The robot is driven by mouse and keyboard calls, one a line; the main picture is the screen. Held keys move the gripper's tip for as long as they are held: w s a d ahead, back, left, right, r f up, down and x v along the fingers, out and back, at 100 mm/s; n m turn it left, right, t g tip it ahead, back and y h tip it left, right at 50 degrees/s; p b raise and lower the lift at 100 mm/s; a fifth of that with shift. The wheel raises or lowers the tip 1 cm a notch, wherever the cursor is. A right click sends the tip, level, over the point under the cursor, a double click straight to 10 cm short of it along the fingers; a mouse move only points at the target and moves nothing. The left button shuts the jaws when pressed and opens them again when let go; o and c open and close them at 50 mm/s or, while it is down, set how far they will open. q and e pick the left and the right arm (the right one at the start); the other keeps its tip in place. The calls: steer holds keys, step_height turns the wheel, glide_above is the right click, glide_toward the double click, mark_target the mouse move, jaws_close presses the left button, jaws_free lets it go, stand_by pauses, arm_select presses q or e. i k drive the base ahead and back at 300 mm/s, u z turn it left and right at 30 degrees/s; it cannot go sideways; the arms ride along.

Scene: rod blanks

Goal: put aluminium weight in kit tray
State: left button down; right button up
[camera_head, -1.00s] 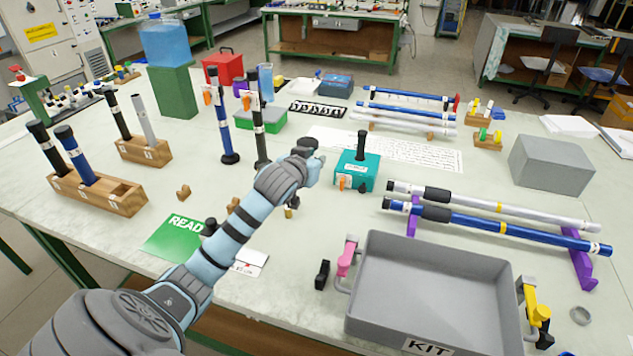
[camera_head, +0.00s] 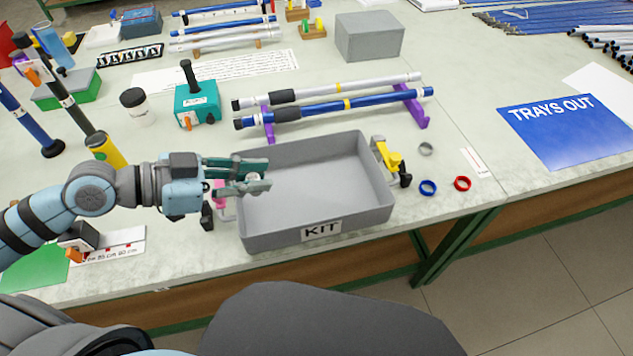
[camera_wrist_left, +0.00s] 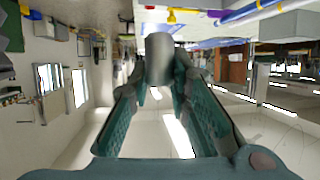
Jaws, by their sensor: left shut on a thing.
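The aluminium weight (camera_head: 253,177) is a small, light grey piece between the fingertips of my left gripper (camera_head: 254,177). In the left wrist view the weight (camera_wrist_left: 159,58) shows as a short grey cylinder gripped between the two green fingers (camera_wrist_left: 160,85). The kit tray (camera_head: 375,213) is a grey, open box with a KIT label on its front wall. My left gripper reaches in from the left, with its tips above the left part of the tray. The visible tray floor is empty. My right gripper is not in view.
A pink clamp (camera_head: 219,192) is at the tray's left side, close under my gripper, and a yellow clamp (camera_head: 388,156) is at its right. Behind the tray, a blue rod (camera_head: 318,108) and a white rod lie on purple supports. Several small rings lie right of the tray.

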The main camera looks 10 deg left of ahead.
mark_target(332, 191)
steer(key=z, duration=2.85)
steer(key=k, duration=0.7)
steer(key=u, duration=1.3)
